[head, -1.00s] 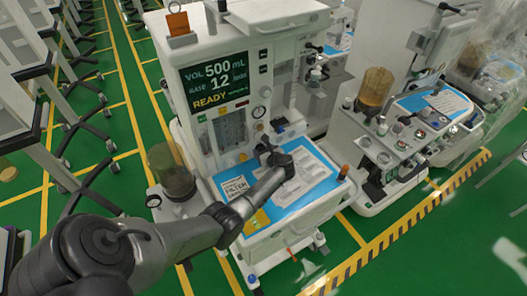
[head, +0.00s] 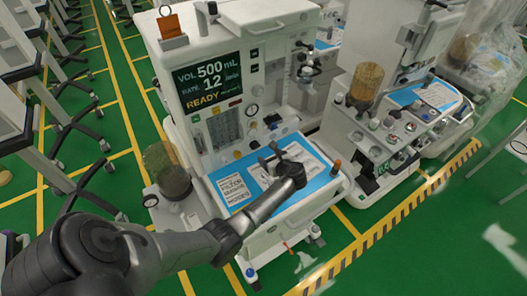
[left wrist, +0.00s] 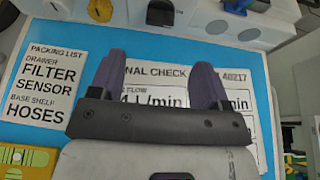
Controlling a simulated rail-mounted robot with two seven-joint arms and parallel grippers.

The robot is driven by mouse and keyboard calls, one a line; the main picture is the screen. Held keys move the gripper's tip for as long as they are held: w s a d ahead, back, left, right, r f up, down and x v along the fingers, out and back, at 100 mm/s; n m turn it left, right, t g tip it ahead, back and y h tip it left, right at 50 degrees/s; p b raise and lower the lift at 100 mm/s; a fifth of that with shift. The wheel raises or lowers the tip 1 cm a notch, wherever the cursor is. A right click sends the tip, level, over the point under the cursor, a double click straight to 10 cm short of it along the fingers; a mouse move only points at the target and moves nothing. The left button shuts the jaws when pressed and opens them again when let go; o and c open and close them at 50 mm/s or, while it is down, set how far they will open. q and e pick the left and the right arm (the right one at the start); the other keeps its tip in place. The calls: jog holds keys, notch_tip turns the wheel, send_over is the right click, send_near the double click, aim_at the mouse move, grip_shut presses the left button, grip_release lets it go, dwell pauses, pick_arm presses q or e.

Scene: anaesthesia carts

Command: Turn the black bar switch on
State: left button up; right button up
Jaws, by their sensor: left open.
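In the head view a small dark part (head: 272,119) shows on the same panel, too small to identify surely. My left gripper (head: 269,153) is over the cart's blue work surface, below and apart from the panel. In the left wrist view its two dark fingers (left wrist: 157,80) are spread with nothing between them. My right gripper is not in view.
The blue top (head: 232,202) carries a packing list (left wrist: 45,85) and a check sheet (left wrist: 150,75). A display (head: 217,80) reads READY. A glass canister (head: 167,172) stands left. A second cart (head: 400,150) stands right.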

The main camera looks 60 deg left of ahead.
pick_arm(q)
jog(key=shift+v, duration=1.9)
